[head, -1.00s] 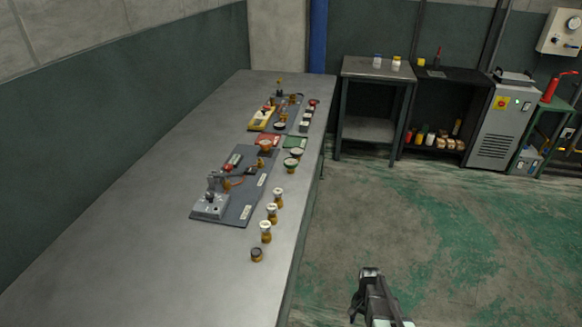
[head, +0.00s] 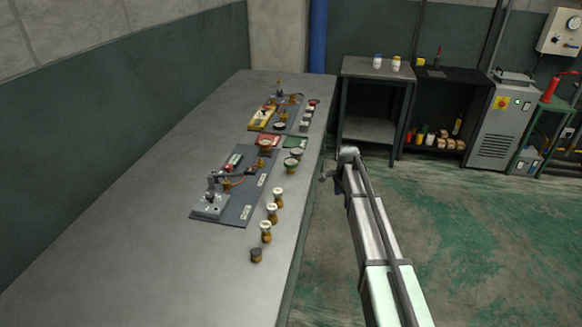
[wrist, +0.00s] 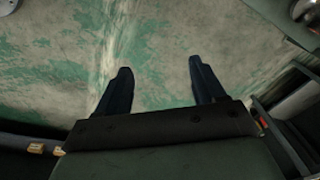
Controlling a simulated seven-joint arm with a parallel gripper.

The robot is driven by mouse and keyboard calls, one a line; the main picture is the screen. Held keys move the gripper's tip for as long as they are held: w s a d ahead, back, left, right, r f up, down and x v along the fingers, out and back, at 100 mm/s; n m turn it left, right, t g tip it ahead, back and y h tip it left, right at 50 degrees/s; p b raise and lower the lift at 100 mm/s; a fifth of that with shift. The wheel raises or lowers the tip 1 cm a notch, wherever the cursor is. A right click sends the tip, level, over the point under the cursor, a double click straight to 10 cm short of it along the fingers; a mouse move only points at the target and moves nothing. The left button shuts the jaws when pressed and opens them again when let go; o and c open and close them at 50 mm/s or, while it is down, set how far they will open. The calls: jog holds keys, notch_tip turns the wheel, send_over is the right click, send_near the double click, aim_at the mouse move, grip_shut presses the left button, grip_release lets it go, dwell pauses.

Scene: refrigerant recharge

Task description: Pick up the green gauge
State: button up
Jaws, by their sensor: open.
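The green gauge (head: 291,165) appears as a small round piece with a green rim and brass-coloured base. It stands on the bench near its right edge, just in front of a green tray (head: 296,142). My gripper (wrist: 158,66) is open and empty in the wrist view, with two dark fingers apart over the floor. In the head view the end of my arm is off the right edge of the bench, to the right of the gauge and apart from it. The gauge cannot be made out for certain in the wrist view.
A small metal table (head: 376,68) stands behind. The bench's left side is clear.

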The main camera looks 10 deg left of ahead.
jog(key=w+a+r+m, duration=0.1)
jog(key=w+a+r, duration=0.2)
jog(key=a+r, duration=0.35)
jog(key=m+g, duration=0.1)
jog(key=m, duration=0.2)
send_near(290, 161)
notch_tip(290, 161, down, 11)
jog(key=shift+w+d+f, duration=0.1)
jog(key=shift+c, duration=0.5)
jog(key=c, duration=0.6)
jog(key=shift+c, duration=0.2)
